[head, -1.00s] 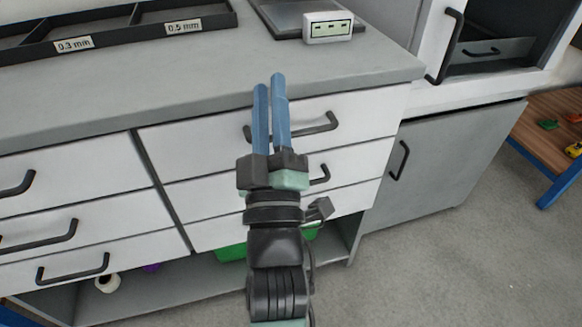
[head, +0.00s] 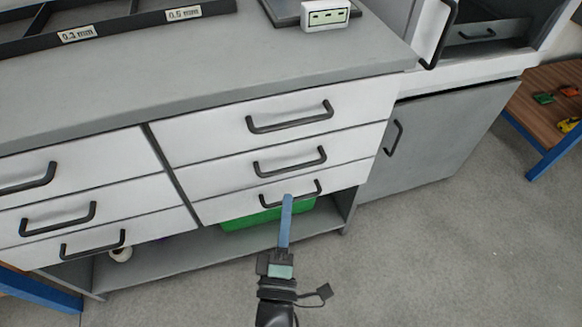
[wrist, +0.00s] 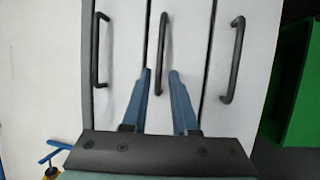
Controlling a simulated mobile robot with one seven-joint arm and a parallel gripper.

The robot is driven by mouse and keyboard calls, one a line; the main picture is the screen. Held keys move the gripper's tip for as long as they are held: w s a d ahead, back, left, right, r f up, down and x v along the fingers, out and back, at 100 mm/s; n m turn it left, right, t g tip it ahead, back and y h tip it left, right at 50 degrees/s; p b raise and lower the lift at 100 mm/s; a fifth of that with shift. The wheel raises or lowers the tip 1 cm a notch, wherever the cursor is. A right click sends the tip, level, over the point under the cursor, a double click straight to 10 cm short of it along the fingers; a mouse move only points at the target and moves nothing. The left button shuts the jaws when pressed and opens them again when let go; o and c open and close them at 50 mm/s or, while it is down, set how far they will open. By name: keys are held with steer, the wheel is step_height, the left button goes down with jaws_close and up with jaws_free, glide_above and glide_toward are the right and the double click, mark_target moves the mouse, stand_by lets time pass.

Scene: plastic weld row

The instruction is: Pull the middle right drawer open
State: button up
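The middle right drawer (head: 215,178) is shut, a white front in the right column of the cabinet. Its black bar handle (head: 290,162) is in plain view. My gripper (head: 287,198) points at the cabinet, its blue fingertips overlapping the bottom right drawer's handle (head: 268,203) in the head view. In the wrist view my gripper (wrist: 160,72) is open, with a gap between its fingers. The middle handle (wrist: 163,45) lines up with that gap, running lengthwise between the tips. I cannot tell how far the tips are from it.
The top right drawer (head: 355,105) is shut above. A green bin (head: 240,221) sits on the open shelf below. A grey cabinet door (head: 430,140) is to the right, and a low wooden table (head: 545,125) stands beyond. The floor in front is clear.

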mark_target(291, 168)
steer(key=b+x, duration=0.2)
steer(key=x, duration=0.7)
jaws_close()
stand_by(1.2)
